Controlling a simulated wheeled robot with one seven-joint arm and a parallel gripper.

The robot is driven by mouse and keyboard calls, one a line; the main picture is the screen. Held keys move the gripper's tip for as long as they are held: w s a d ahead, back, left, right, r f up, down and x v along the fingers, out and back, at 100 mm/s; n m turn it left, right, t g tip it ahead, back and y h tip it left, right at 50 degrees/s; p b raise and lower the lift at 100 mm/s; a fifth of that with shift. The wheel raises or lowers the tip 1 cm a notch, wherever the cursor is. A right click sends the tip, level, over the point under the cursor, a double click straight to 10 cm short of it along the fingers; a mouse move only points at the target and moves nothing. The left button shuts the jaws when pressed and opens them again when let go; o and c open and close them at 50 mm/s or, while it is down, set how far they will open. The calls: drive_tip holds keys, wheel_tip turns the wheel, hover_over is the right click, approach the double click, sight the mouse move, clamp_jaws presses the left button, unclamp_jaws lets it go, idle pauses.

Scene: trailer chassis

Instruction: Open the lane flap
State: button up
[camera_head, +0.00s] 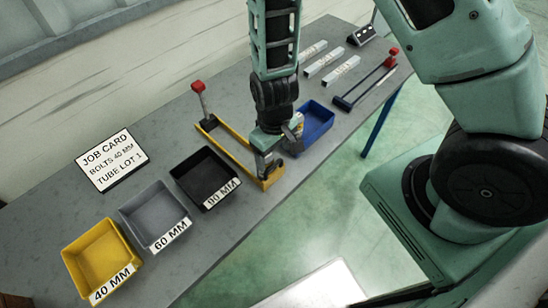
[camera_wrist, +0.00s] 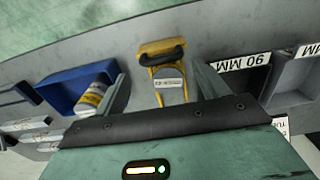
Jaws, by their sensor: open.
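A yellow frame (camera_head: 222,137) with a red-knobbed lever (camera_head: 198,88) at its far end lies on the bench. No part in view is marked as the lane flap. In the wrist view a yellow piece with a black handle (camera_wrist: 163,55) and a small white label (camera_wrist: 168,83) shows between my fingers. My gripper (camera_head: 272,150) is over the near end of the yellow frame, pointing down, and open. In the wrist view the gripper (camera_wrist: 160,73) has a finger on each side of the yellow piece, apparently empty. Contact cannot be told.
A blue bin (camera_head: 318,121) stands just right of my gripper; a labelled cylinder (camera_wrist: 92,98) is at it. A black 90 MM bin (camera_head: 205,172), grey bin (camera_head: 153,210) and yellow bin (camera_head: 98,255) stand left. A blue frame with a red knob (camera_head: 391,52) lies further right.

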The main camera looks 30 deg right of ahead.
sight(274, 164)
drive_tip(key=shift+f, duration=1.75)
drive_tip(key=c, duration=1.1)
drive_tip(key=shift+f, duration=0.1)
drive_tip(key=shift+c, duration=0.2)
